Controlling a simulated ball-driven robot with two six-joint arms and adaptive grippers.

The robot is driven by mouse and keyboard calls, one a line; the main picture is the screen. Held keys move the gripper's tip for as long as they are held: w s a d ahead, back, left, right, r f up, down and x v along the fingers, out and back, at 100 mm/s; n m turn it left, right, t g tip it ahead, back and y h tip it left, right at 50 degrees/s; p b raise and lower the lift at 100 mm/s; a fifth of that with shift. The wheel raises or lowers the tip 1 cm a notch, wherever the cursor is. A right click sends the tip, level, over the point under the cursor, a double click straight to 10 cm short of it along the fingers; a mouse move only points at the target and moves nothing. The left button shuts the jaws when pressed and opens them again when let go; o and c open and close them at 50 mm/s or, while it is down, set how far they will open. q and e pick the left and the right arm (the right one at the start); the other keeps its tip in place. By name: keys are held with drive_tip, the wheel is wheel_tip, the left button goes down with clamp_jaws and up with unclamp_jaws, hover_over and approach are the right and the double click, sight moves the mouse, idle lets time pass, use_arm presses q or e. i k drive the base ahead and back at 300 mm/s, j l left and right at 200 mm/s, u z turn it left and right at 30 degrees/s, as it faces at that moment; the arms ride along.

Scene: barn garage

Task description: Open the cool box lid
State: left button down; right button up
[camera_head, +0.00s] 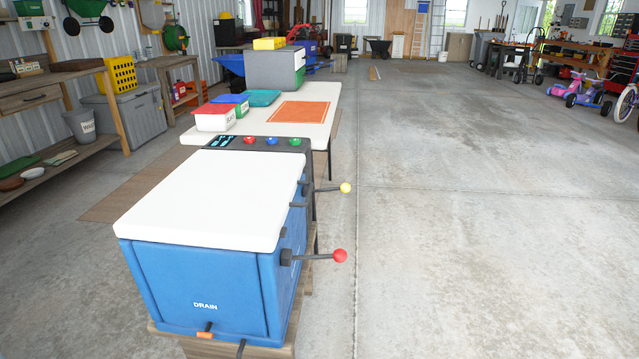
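The cool box (205,286) is blue with "DRAIN" on its near end, and it stands on a low wooden stand in the lower left of the head view. Its white lid (212,198) lies flat and shut on top. Neither of my grippers shows in the view.
A dark panel with coloured buttons (268,141) stands directly behind the box. Beyond it, a white table (225,135) carries small coloured boxes, an orange mat (299,112) and a grey crate (275,70). Wooden shelving (60,150) lines the left wall. The concrete floor at right is clear.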

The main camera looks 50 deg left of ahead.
sight(233, 201)
drive_tip(key=j+u, duration=0.1)
drive_tip(key=u, duration=0.8)
drive_tip(key=i+j+u, duration=0.1)
drive_tip(key=u, duration=0.35)
drive_tip(key=i+u, duration=0.1)
drive_tip(key=u, duration=0.35)
drive_tip(key=i+j+u, duration=0.1)
drive_tip(key=i, duration=0.1)
